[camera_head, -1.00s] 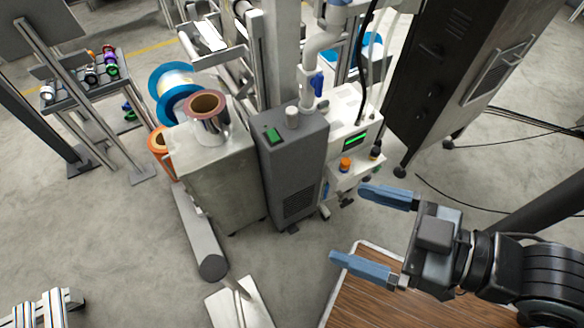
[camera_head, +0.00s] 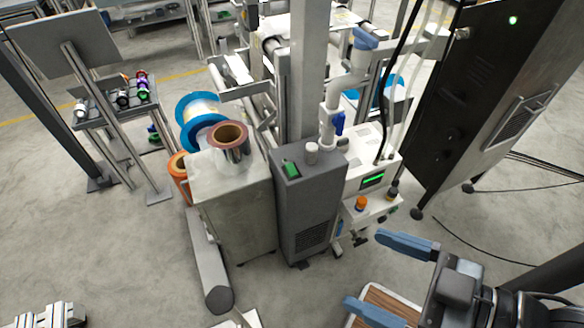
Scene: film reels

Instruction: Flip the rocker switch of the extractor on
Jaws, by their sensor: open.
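The extractor looks to be the dark grey upright box (camera_head: 310,205) in the middle, with a vent grille low on its front. On its top sit a green rocker switch (camera_head: 291,168) and a pale round knob (camera_head: 311,153). Which way the rocker is tilted is too small to tell. My gripper (camera_head: 378,276) is at the lower right, its two blue fingers spread wide and pointing left. It is empty and apart from the box, to the right of and nearer than it.
A metal cabinet (camera_head: 235,205) bearing a film reel (camera_head: 229,140) stands left of the box. A white machine with a green display (camera_head: 373,180) stands close on its right. A tall black cabinet (camera_head: 470,110) is at right. A wooden surface (camera_head: 385,303) lies below my gripper.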

